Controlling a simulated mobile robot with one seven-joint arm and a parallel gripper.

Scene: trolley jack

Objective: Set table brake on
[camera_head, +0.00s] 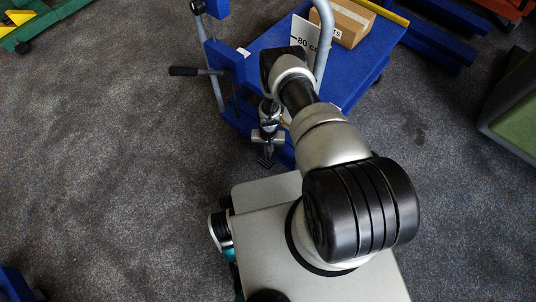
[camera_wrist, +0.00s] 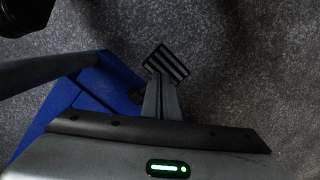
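The blue trolley jack (camera_head: 238,68) stands at the upper middle of the head view; part of its blue frame (camera_wrist: 92,92) shows in the wrist view. A small black ribbed pedal (camera_wrist: 168,62) low on the trolley, which looks like the brake pedal, shows just beyond my fingertips; it also shows in the head view (camera_head: 265,162). My gripper (camera_wrist: 160,78) points down at it with its two fingers together, seemingly empty. In the head view my gripper (camera_head: 267,148) is right above the pedal. I cannot tell whether the fingertips touch the pedal.
The trolley's blue table carries a cardboard box (camera_head: 345,20) and an 80 cm sign (camera_head: 305,42). A black-handled crank (camera_head: 184,71) sticks out to the left. A grey tube (camera_head: 325,40) rises beside my arm. A green-topped block (camera_head: 515,120) stands right.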

